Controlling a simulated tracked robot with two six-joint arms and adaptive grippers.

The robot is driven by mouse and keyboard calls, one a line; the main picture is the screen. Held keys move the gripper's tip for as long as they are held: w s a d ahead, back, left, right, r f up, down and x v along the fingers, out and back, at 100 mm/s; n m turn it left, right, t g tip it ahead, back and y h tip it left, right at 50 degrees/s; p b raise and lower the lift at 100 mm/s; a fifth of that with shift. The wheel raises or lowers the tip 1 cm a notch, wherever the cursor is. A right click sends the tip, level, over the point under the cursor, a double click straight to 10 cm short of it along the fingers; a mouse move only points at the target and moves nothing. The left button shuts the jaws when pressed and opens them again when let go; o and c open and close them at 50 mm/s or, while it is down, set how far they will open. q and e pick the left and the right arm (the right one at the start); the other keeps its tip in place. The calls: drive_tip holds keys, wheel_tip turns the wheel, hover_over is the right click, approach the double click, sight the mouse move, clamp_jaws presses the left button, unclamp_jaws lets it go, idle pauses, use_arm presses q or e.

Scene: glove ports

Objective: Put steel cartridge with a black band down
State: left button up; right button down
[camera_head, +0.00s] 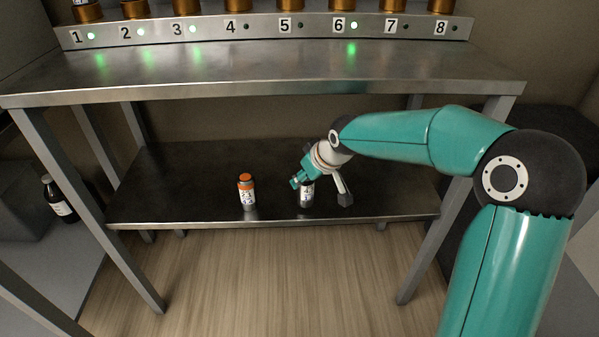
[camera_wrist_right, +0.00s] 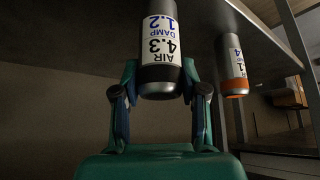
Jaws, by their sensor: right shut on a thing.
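The steel cartridge with a black band (camera_head: 306,198) is upright at the front of the lower shelf (camera_head: 180,185). Its base looks level with the shelf top; I cannot tell if it bears on it. My right gripper (camera_head: 303,182) is shut on its upper end. In the right wrist view, where the scene appears upside down, the fingers (camera_wrist_right: 160,78) flank the black-banded end of the cartridge (camera_wrist_right: 158,40), labelled AIR 4.3, DAMP 1.2. The cartridge's other end is out of that frame. My left gripper is not in view.
A cartridge with an orange band (camera_head: 247,192) stands to the left on the lower shelf, also in the wrist view (camera_wrist_right: 233,60). Above is the steel bench top (camera_head: 270,70) with a numbered port rack (camera_head: 265,28); lights 1, 2, 3 and 6 are green. A dark bottle (camera_head: 57,198) stands far left.

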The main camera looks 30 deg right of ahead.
drive_tip(key=shift+w, duration=0.65)
drive_tip(key=w, duration=0.1)
drive_tip(key=w+f+b, duration=0.1)
drive_tip(key=w, duration=0.1)
drive_tip(key=shift+a+f, duration=0.1)
drive_tip(key=shift+f, duration=0.15)
drive_tip(key=c, duration=0.6)
unclamp_jaws()
drive_tip(key=shift+c, duration=0.2)
